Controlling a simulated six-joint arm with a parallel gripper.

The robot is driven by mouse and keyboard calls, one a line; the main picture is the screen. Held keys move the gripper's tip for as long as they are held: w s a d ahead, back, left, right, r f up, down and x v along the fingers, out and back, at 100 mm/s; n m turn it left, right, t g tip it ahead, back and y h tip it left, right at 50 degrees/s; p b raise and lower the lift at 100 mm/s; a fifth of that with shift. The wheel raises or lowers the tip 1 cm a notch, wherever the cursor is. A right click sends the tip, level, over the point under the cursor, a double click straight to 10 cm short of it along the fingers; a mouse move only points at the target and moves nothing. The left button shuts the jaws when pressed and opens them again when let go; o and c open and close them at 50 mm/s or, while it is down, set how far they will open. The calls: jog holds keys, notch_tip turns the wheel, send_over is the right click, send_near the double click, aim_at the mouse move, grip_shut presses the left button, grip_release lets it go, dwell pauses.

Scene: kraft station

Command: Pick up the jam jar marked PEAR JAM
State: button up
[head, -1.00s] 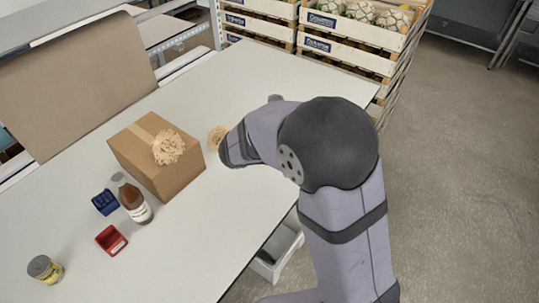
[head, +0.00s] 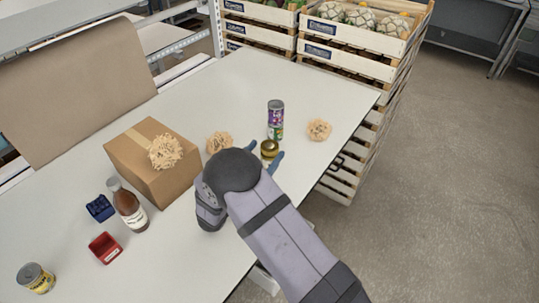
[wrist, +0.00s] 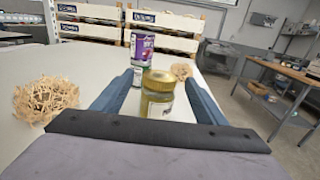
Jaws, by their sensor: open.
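A glass jar with a gold lid (wrist: 158,80) stands upright on the table between the two open fingers of my gripper (wrist: 160,88) in the wrist view. Its contents look yellowish; the words on its label cannot be read. In the head view the jar (head: 269,148) shows just past my arm, with blue fingertips (head: 268,152) on both sides of it. The fingers do not appear to touch it. A purple and green can (wrist: 140,58) stands right behind the jar, and it also shows in the head view (head: 275,118).
Straw-like tufts lie left (wrist: 45,98) and behind right (wrist: 181,71) of the jar. Crates (head: 345,45) stand beyond the table's far edge.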

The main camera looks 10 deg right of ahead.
aim_at(274, 141)
jog(key=shift+w+d+r+p, duration=0.1)
jog(key=shift+w+d+p, duration=0.4)
jog(key=shift+w+p, duration=0.05)
jog(key=shift+w+d, duration=0.2)
jog(key=shift+w, duration=0.1)
jog(key=shift+w+d+p, duration=0.4)
jog(key=shift+w+p, duration=0.05)
jog(key=shift+p, duration=0.25)
jog(key=p+x, duration=0.2)
jog(key=x, duration=0.1)
jog(key=shift+w+d, duration=0.25)
jog(key=shift+w, duration=0.15)
jog(key=shift+c, duration=0.6)
jog(key=c, duration=1.3)
